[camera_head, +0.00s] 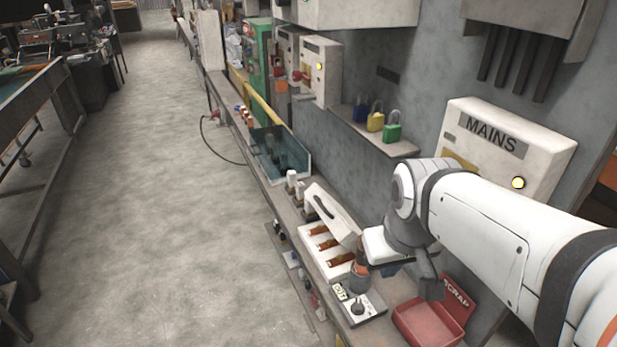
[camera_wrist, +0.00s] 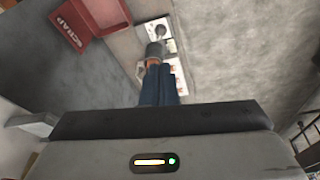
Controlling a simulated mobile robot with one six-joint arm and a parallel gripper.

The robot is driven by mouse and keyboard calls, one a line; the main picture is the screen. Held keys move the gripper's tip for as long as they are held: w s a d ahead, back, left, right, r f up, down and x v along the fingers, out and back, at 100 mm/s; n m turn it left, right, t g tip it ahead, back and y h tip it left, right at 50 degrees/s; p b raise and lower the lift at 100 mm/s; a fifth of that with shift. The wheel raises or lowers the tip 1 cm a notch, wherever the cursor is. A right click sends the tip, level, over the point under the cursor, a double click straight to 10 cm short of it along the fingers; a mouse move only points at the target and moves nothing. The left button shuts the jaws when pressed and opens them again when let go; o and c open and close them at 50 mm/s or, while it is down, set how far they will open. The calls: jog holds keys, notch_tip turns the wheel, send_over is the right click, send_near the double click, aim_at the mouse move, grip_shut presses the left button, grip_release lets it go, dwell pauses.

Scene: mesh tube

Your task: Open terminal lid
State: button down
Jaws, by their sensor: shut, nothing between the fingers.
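The terminal box (camera_head: 318,256) is a white case on the bench, with brown-orange terminals showing in it. Its white lid (camera_head: 337,217), with a dark handle (camera_head: 324,206), stands raised and tilted along the wall side, so the box is uncovered. My gripper (camera_wrist: 158,69) is shut and empty; its dark blue fingers point down toward the bench at the near end of the box. A grey and orange cylindrical piece (camera_head: 358,282) is by the fingertips; I cannot tell whether they touch. My arm hides part of the lid's near end.
A control plate with a knob (camera_head: 361,307) lies in front of the box. A red SCRAP bin (camera_head: 426,325) is to its right. A clear blue-tinted screen (camera_head: 284,152) stands farther along the bench. Padlocks (camera_head: 376,121) sit on a shelf; a MAINS box (camera_head: 504,150) hangs behind my arm.

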aim_at(335, 218)
jog(key=w+a+r+n+g, duration=0.1)
jog(key=w+a+n, duration=0.2)
jog(key=w+n, duration=0.45)
jog(key=w+a+r+n, duration=0.1)
jog(key=w+a+n, duration=0.3)
jog(key=w, duration=0.7)
jog(key=w+a+f+n+g+h+b, duration=0.1)
jog(key=w+a+f+n, duration=0.25)
jog(key=w, duration=0.25)
jog(key=w+a+f+n+g, duration=0.1)
jog(key=w+a+f+n, duration=0.1)
jog(key=w+a+n, duration=0.35)
jog(key=w+d+f+p, duration=0.2)
jog(key=d+f, duration=0.2)
jog(key=f, duration=0.4)
jog(key=shift+d+f+t+p, duration=0.3)
jog(key=shift+f+p, duration=0.05)
jog(key=shift+p, duration=0.05)
